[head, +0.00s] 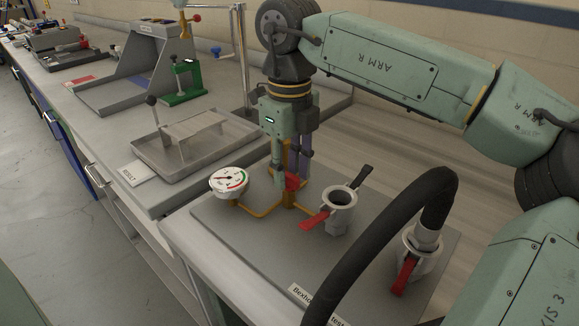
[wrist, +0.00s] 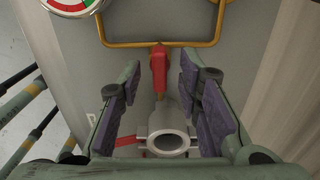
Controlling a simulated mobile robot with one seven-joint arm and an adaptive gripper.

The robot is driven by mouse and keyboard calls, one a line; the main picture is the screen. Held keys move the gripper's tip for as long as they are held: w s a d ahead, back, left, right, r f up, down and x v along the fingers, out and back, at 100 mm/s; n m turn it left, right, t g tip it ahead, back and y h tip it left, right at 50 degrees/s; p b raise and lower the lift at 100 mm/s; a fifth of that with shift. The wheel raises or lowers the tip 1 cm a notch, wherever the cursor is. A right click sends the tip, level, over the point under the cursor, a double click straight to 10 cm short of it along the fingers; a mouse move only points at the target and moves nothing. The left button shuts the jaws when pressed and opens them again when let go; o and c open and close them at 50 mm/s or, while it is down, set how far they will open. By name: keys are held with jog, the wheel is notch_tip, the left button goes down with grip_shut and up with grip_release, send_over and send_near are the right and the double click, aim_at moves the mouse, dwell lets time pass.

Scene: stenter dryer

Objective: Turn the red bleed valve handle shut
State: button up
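A red handle (head: 292,182) sits on a yellow pipe frame (head: 262,211) beside a round gauge (head: 229,181). My gripper (head: 291,172) points down over this handle. In the wrist view the red handle (wrist: 159,68) shows in the gap between the two fingers of my gripper (wrist: 160,80), with space on both sides. The fingers are apart and hold nothing. Other red levers are on the grey cup fitting (head: 340,198) and on the hose coupling (head: 422,240). No label shows which handle is the bleed valve.
The grey cup fitting, also in the wrist view (wrist: 167,141), stands close to the fingers, with its red lever (head: 314,221) at its side. A thick black hose (head: 385,240) arches in front at right. A metal tray (head: 195,145) stands at left.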

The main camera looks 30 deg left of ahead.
aim_at(290, 175)
notch_tip(290, 175, up, 12)
dwell(0.6)
dwell(0.5)
